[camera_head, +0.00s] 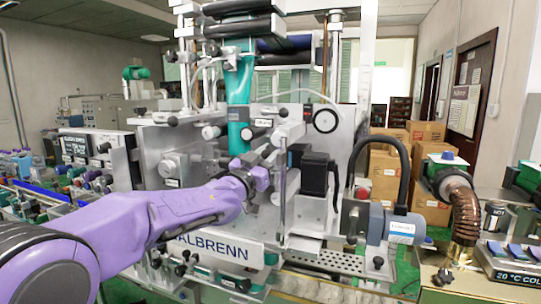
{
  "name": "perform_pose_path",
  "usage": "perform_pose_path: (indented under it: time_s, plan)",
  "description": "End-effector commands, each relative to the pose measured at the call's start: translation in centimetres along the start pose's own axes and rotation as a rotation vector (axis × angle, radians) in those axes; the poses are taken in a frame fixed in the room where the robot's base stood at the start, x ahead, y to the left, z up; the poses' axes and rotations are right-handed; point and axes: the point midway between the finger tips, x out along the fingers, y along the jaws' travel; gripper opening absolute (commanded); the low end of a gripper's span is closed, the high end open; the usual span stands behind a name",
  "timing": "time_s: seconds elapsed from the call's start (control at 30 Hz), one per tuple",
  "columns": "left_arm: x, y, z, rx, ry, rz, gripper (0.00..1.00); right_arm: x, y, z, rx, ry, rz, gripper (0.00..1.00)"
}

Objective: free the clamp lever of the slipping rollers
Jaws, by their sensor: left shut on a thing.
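The sleeve applicator (215,245) is a pale metal machine in the middle of the view. My purple left arm comes in from the lower left. Its left gripper (250,169) is at the roller group in the middle of the machine, just below the white labelled block (263,122). The jaws are closed on a small part there, which appears to be the clamp lever; the fingers hide most of it. The rollers behind the gripper are partly covered, and their contact with the film is unclear. A green film (238,85) runs down to this spot. My right gripper is out of view.
A black motor box (316,175) and a thin upright rod (283,205) stand close to the right of the gripper. A grey-blue motor (398,228) sits lower right. Cardboard boxes (385,170) are stacked behind. A conveyor with bottles (92,180) runs at left.

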Motion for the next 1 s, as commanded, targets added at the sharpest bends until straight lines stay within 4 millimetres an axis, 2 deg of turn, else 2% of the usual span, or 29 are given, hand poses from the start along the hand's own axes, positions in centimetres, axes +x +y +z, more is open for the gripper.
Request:
perform_pose_path:
  time_s: [0.13,0.17,0.43,0.53,0.63,0.73,1.0]
  plan:
    - [0.0,0.1,0.2,0.0,-0.004,0.001,0.01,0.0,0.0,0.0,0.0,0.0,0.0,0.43]
    - [0.0,0.1,0.2,0.0,-0.004,0.001,0.38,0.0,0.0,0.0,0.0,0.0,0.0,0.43]
    - [-0.1,0.0,0.1,0.001,-0.002,0.0,0.38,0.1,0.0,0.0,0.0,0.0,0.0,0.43]
    - [-0.8,0.0,0.4,0.002,-0.004,0.0,0.38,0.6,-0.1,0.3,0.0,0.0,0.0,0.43]
    - [-2.8,0.0,0.6,0.001,-0.003,-0.002,0.38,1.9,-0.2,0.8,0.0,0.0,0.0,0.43]
    - [-5.7,0.1,0.9,0.001,-0.004,-0.001,0.38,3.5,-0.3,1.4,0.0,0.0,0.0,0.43]
    - [-13.1,-0.5,-2.5,0.0,0.0,-0.002,0.38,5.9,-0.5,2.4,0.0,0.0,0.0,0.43]
